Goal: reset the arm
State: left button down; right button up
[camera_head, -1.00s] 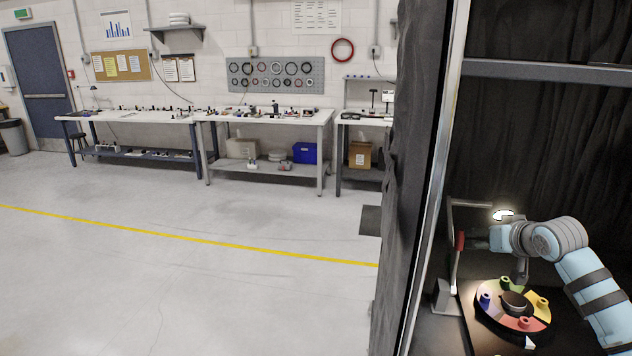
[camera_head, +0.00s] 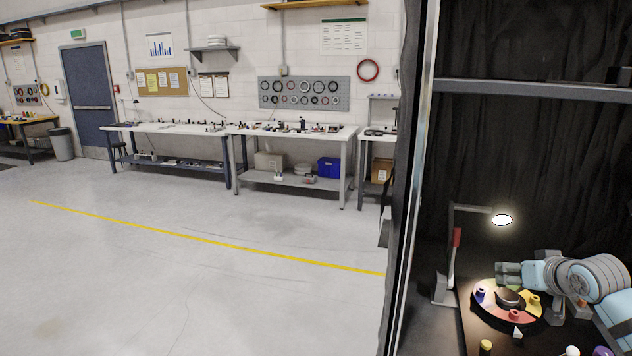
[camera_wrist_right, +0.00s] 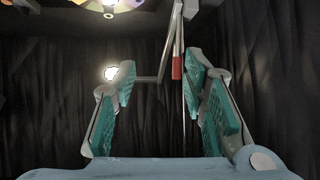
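My right gripper (camera_head: 507,273) comes in from the right in the head view, at the back edge of a round multicoloured disc (camera_head: 482,313). In the right wrist view my right gripper (camera_wrist_right: 160,78) has its two teal-padded fingers wide apart, with nothing held between them. A lamp stand with a red grip (camera_head: 456,238) rises left of the gripper, apart from it. The red grip also shows beyond the fingers in the wrist view (camera_wrist_right: 177,68). The lit lamp head (camera_head: 502,219) is above the gripper in the head view. My left gripper is not in view.
The disc carries several coloured pegs and a dark centre. Small coloured pieces, including a yellow one (camera_head: 486,345), lie at the front. Black curtains and a metal post (camera_head: 412,200) enclose this booth. Workbenches (camera_head: 290,132) stand across an open floor (camera_head: 200,290).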

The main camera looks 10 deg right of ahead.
jog(key=s+a+f+n+g+y, duration=0.15)
jog(key=s+a+f, duration=0.25)
jog(key=a+f, duration=0.55)
jog(key=s+a+f+n+g+y, duration=0.1)
jog(key=s+a+f+n+g, duration=0.2)
jog(key=a+f, duration=0.65)
jog(key=s+a+f+g, duration=0.1)
jog(key=s+a+f, duration=0.25)
jog(key=s, duration=0.45)
jog(key=s+a+f+g, duration=0.15)
jog(key=s+a, duration=0.25)
jog(key=s, duration=0.4)
jog(key=s+a+f, duration=0.3)
jog(key=s+a, duration=0.1)
jog(key=s, duration=0.4)
notch_tip(320, 180, down, 19)
jog(key=s+d+g, duration=0.1)
jog(key=s+d, duration=0.1)
jog(key=d, duration=0.1)
jog(key=s+f+g, duration=0.1)
jog(key=s+f, duration=1.2)
jog(key=shift+s+d+f+m, duration=0.15)
jog(key=shift+s+f+m, duration=0.1)
jog(key=shift+s+m, duration=0.1)
